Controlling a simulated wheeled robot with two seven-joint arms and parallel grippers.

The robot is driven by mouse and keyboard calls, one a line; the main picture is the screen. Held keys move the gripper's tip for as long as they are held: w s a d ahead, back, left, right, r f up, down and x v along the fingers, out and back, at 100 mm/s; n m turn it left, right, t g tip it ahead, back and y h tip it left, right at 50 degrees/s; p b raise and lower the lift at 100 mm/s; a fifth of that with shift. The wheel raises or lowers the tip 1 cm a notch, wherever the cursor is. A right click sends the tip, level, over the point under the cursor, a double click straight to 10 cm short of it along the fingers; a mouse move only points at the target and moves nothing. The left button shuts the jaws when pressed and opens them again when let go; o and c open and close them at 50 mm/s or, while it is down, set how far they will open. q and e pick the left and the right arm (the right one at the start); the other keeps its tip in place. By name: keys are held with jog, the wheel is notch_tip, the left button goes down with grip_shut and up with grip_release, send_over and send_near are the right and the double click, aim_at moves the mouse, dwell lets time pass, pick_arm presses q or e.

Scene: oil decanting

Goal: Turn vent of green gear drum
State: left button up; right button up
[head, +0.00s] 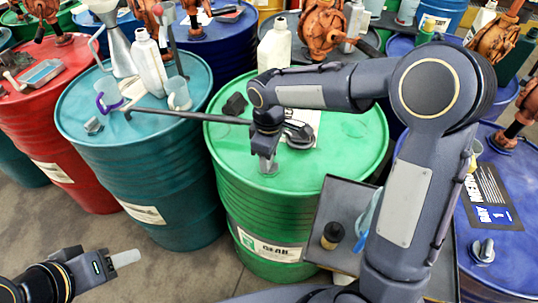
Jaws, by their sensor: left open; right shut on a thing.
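The green gear drum (340,160) stands upright in the middle of the head view, with a label on its front. My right gripper (267,166) points straight down at the left front part of its lid. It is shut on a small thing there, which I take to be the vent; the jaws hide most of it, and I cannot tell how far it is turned. My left gripper (128,258) is open and empty, low at the left, over the floor and apart from the drums.
A teal drum (190,215) stands left, carrying a funnel (120,50), a white bottle (148,65) and cups. A long dark bar (190,116) reaches from above it to my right wrist. A red drum (70,160), blue drum (500,215) and grey tray stand (322,208) surround the work.

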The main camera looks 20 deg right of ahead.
jog(key=shift+m, duration=0.3)
dwell(0.4)
jog(key=o, duration=1)
notch_tip(320, 180, up, 8)
jog(key=shift+f, duration=0.1)
